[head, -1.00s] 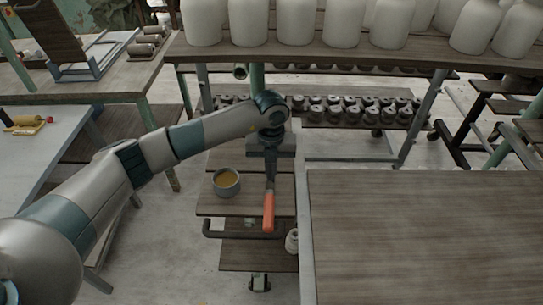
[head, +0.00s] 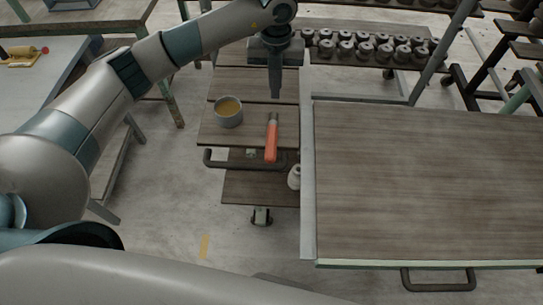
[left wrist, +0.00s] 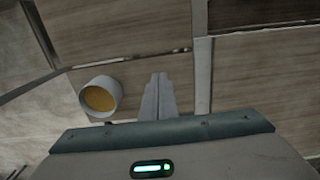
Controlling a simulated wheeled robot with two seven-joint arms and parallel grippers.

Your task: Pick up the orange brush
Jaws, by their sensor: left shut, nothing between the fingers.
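The orange brush (head: 271,142) lies on the top shelf of the small wooden cart (head: 240,138), with its orange handle toward the cart's front edge. Its far, grey end shows just below my left gripper in the head view. My left gripper (head: 276,96) points down over the cart, shut and empty. Its fingertips appear close to the brush's far end, but I cannot tell the height gap. In the left wrist view the shut fingers (left wrist: 160,95) show; I cannot make out the brush there. My right gripper is not in view.
A grey bowl with yellowish content (head: 229,115) stands left of the brush; it also shows in the left wrist view (left wrist: 100,96). A large wooden table (head: 430,180) borders the cart on the right. A white container (head: 294,177) stands lower down.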

